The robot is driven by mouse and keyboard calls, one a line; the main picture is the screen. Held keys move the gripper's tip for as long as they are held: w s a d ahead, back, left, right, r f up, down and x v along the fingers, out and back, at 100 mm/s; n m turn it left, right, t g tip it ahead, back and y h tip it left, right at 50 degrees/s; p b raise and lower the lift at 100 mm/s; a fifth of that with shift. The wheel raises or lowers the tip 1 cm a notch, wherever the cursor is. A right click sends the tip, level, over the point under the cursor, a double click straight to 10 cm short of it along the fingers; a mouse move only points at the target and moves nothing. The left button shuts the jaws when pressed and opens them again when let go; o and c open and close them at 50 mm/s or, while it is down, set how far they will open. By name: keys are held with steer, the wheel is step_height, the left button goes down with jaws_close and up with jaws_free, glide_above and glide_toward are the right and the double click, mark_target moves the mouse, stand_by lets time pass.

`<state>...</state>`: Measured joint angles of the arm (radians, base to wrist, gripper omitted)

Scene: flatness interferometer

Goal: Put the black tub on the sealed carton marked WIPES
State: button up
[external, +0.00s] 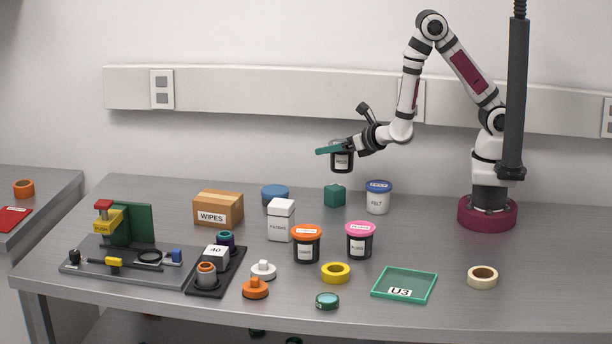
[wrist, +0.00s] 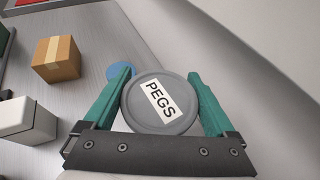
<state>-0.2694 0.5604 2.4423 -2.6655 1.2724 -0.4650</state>
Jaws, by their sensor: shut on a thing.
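My gripper (wrist: 160,100) has teal fingers shut on a round tub (wrist: 145,119) with a grey lid labelled PEGS. In the external view the held tub (external: 342,161) has a black body and hangs upright in the air above the back of the bench. The carton marked WIPES (external: 218,209) is a closed brown box on the bench, to the left of and below my gripper. It also shows at the upper left of the wrist view (wrist: 57,60), with tape across its bare top. Tub and carton are well apart.
A teal cube (external: 335,196) and the FELT tub (external: 378,201) stand below my gripper. Black tubs with orange (external: 307,246) and pink (external: 360,242) lids stand nearer the front.

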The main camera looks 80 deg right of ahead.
steer(key=w+a+r+n+t+y, duration=0.15)
steer(key=w+r, duration=0.25)
steer(key=w, duration=0.7)
steer(key=w+a+r+n+y, duration=0.1)
steer(key=w+r+n+y, duration=0.15)
steer(key=w, duration=0.95)
glide_above(223, 192)
step_height(223, 192, down, 10)
steer(key=shift+d+r, duration=0.1)
steer(key=shift+d, duration=0.05)
steer(key=shift+f, duration=0.2)
steer(key=o, duration=1.1)
steer(key=shift+o, duration=0.3)
